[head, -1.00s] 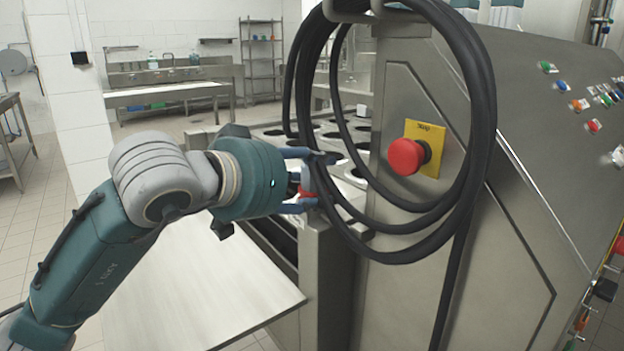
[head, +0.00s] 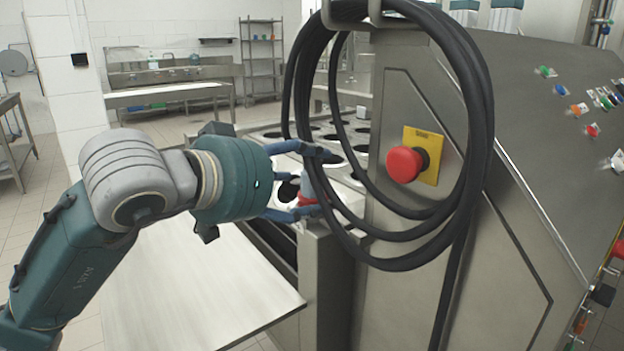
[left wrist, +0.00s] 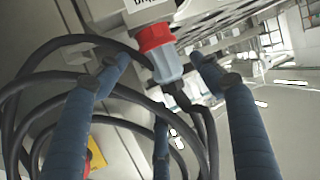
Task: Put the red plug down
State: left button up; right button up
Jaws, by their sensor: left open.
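The red plug (head: 306,199) shows in the head view at the corner of the steel machine, partly hidden by the hanging cable and my fingers. In the left wrist view it has a red collar (left wrist: 155,38) and a grey-blue body (left wrist: 168,68) with a dark cable. Its red end meets a pale labelled box (left wrist: 150,10); whether it is seated there I cannot tell. My left gripper (head: 318,182) is open, its fingers spread around the plug with gaps on both sides in the left wrist view (left wrist: 160,68). My right gripper is not in view.
Thick black cable loops (head: 484,110) hang close beside the gripper. A red emergency button (head: 405,164) on a yellow plate is on the machine's side panel. A flat pale board (head: 200,290) lies below my left arm. Machine holes (head: 333,160) are behind the gripper.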

pick_arm(q)
jog(key=v, duration=0.9)
jog(key=shift+s+a, duration=0.25)
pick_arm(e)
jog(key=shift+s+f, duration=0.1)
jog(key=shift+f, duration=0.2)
